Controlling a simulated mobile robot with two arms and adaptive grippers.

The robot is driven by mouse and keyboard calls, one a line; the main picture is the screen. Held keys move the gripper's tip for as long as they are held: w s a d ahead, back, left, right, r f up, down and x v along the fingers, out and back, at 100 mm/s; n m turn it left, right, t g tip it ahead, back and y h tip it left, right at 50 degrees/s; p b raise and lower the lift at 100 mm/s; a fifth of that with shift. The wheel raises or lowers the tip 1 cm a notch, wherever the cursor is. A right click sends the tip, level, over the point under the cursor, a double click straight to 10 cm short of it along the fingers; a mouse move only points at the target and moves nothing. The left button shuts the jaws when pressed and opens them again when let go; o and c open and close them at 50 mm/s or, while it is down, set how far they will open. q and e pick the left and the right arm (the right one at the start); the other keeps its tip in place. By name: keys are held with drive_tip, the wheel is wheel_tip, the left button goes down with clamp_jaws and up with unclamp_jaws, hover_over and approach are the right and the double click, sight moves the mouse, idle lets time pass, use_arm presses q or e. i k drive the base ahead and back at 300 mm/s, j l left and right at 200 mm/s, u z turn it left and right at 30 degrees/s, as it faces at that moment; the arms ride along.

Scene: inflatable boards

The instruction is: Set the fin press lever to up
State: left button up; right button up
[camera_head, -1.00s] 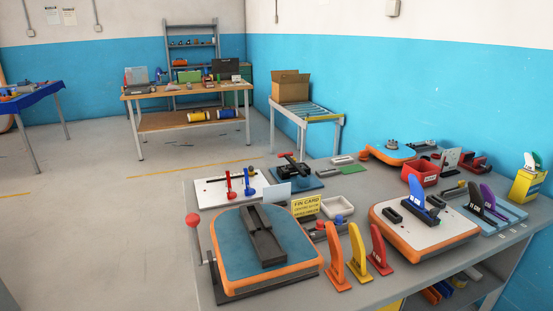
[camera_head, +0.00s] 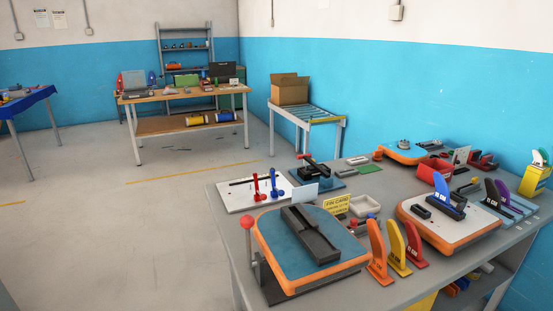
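A red ball-knob lever (camera_head: 247,222) stands at the left side of a board station on the near table, its rod rising roughly upright from a dark base. Beside it, a blue-topped board with an orange rim (camera_head: 338,252) carries a dark grey block with a slot (camera_head: 309,234). Farther back, a black device with a red-tipped handle (camera_head: 315,168) sits on a blue plate. No label shows which of these is the fin press. Neither of my grippers is in view.
The grey table (camera_head: 350,301) also holds red, yellow and orange upright fins (camera_head: 397,248), a white-topped board (camera_head: 459,233), a yellow sign (camera_head: 337,204) and a white plate with red and blue levers (camera_head: 236,197). Open floor lies left of the table.

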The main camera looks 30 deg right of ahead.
sight(313, 167)
drive_tip(key=i+j+u, duration=0.25)
drive_tip(key=i+j, duration=0.65)
drive_tip(key=i+z, duration=0.25)
drive_tip(key=i, duration=0.25)
drive_tip(key=i+j+z, duration=0.25)
drive_tip(key=i, duration=0.2)
drive_tip(key=i+j+z, duration=0.1)
drive_tip(key=i+z, duration=0.15)
drive_tip(key=i, duration=0.25)
